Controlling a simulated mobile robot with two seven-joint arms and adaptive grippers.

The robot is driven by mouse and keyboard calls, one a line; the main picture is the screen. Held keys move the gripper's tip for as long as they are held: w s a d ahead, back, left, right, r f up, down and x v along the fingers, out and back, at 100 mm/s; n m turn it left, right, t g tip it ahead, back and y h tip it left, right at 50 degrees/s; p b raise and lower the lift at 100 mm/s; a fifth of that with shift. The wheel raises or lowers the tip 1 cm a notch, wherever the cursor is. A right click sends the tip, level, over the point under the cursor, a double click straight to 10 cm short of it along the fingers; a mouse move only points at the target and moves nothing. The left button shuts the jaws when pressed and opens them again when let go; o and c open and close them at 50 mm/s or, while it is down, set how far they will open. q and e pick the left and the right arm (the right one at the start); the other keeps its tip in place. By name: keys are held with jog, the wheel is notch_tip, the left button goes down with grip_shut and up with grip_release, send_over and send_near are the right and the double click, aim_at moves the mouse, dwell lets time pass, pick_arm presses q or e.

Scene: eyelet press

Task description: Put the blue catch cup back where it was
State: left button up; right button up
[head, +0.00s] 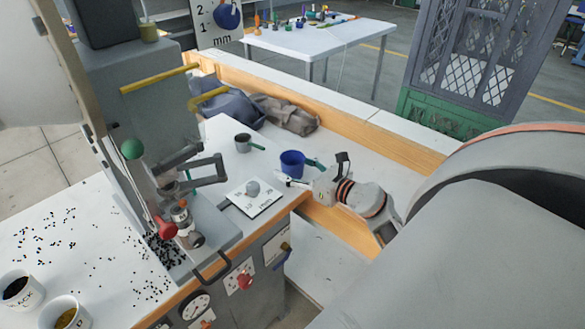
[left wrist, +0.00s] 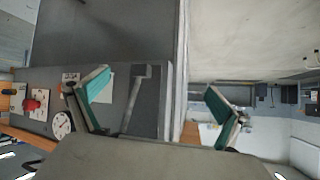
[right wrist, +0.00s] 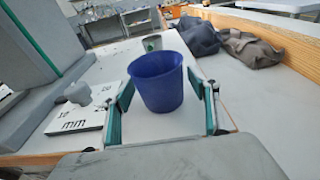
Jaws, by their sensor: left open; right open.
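The blue catch cup (head: 292,163) stands upright on the white bench top, near the front edge and right of the press. In the right wrist view the blue cup (right wrist: 158,80) sits between the two teal-padded fingers of my right gripper (right wrist: 168,100). My right gripper (head: 300,174) is open, with one finger on each side of the cup; I cannot tell whether either touches it. My left gripper (left wrist: 160,100) is open and empty; it shows only in the left wrist view, in front of grey machine surfaces.
The grey eyelet press (head: 190,215) stands left of the cup. A white mm card (head: 267,205) with a grey knob lies between them. A grey cup (head: 242,142) with a green handle stands behind. Dark cloths (head: 285,114) lie along the wooden back rail. Black bits litter the left bench.

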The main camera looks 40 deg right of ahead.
jog(key=s+d+r+b, duration=0.1)
jog(key=s, duration=1)
jog(key=shift+s+r, duration=0.2)
jog(key=shift+r, duration=0.15)
